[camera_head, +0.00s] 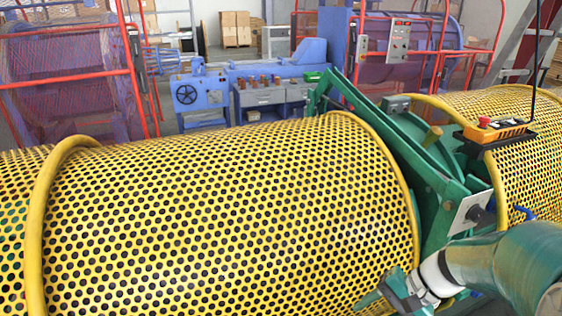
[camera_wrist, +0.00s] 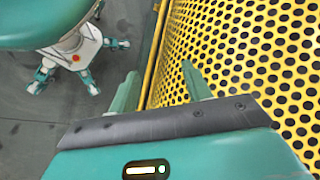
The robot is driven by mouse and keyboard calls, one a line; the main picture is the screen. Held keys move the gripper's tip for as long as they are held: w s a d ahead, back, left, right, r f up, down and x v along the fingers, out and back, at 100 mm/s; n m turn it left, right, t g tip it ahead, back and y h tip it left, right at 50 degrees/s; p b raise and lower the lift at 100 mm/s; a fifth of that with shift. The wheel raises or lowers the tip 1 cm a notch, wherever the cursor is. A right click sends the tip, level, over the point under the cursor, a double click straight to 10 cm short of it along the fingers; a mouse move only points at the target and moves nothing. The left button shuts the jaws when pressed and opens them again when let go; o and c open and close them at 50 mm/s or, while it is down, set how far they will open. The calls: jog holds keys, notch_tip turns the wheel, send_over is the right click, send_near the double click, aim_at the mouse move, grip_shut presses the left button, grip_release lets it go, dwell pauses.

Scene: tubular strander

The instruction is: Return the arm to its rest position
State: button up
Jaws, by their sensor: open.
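My arm enters the head view from the lower right corner. My gripper (camera_head: 372,290) is low in that view, in front of the right end of the yellow perforated guard (camera_head: 220,210). In the wrist view my gripper (camera_wrist: 160,92) has its two green fingers apart, with nothing between them. The yellow guard (camera_wrist: 240,60) fills the right side of that view, close beside the right finger. I cannot tell whether the finger touches it. Parts of my own body and legs show at the upper left of the wrist view.
A green frame (camera_head: 405,150) stands between the guard and a second yellow guard (camera_head: 535,160). A yellow control box with a red button (camera_head: 490,128) hangs at the right. Blue machinery (camera_head: 270,85) stands behind. Grey floor (camera_wrist: 35,125) is open left of the guard in the wrist view.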

jog(key=s+a+r+n+t+h, duration=0.2)
jog(key=r+n+h, duration=0.1)
jog(key=r, duration=0.3)
jog(key=s+a+r+n+t+h, duration=0.2)
jog(key=s+r+n+t+h, duration=0.1)
jog(key=r, duration=0.4)
jog(key=shift+r+n+h, duration=0.25)
jog(key=shift+n+h, duration=0.35)
jog(key=shift+h, duration=0.3)
jog(key=shift+s, duration=0.1)
jog(key=shift+c, duration=1.4)
jog(key=shift+a, duration=0.15)
